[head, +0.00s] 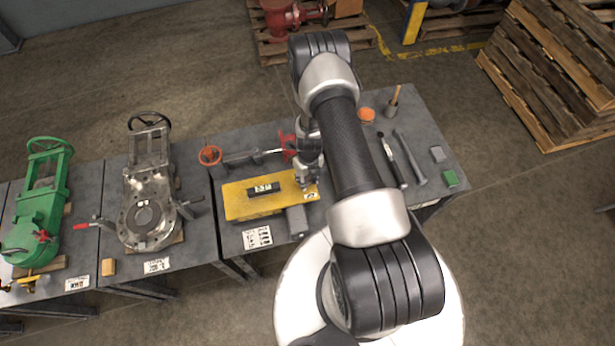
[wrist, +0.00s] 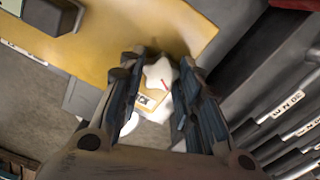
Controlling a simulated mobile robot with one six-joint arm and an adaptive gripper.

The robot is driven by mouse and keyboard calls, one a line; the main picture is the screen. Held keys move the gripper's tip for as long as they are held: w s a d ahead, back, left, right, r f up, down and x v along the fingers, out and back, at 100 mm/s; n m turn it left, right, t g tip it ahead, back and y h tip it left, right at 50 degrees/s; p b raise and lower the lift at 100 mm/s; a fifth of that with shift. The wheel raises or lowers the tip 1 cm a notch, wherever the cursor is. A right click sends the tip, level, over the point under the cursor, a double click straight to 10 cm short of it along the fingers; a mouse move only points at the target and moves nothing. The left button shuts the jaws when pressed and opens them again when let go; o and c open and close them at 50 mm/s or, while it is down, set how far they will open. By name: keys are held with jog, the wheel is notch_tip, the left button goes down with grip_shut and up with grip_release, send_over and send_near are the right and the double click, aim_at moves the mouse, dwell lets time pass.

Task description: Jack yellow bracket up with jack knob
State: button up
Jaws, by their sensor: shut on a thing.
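The yellow bracket (head: 240,203) lies on the middle dark workbench, with a black labelled part on its top. In the wrist view the bracket's yellow face (wrist: 120,45) fills the upper left. My gripper (head: 308,183) is at the bracket's right end. In the wrist view my gripper (wrist: 158,68) has its fingers on both sides of a pale knob (wrist: 159,76) with a red mark, which I take to be the jack knob, and is shut on it. A small label shows just below the knob. The fingers hide the knob's sides, and the bracket's underside is hidden.
A grey block (head: 296,220) stands at the bracket's front edge. An orange handwheel (head: 209,155) and a red clamp (head: 287,144) are behind it. Long tools and a hammer (head: 410,158) lie to the right. Valves in grey (head: 150,185) and green (head: 40,205) are left.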

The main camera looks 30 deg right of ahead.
aim_at(308, 181)
jog(key=shift+s+f+m, duration=0.1)
jog(key=shift+s+m, duration=0.1)
jog(key=shift+m, duration=0.1)
jog(key=o, duration=0.7)
jog(key=shift+c, duration=0.2)
jog(key=o, duration=0.4)
jog(key=shift+w, duration=0.2)
notch_tip(308, 181, up, 12)
jog(key=shift+s+d+r, duration=0.1)
jog(key=shift+d, duration=0.05)
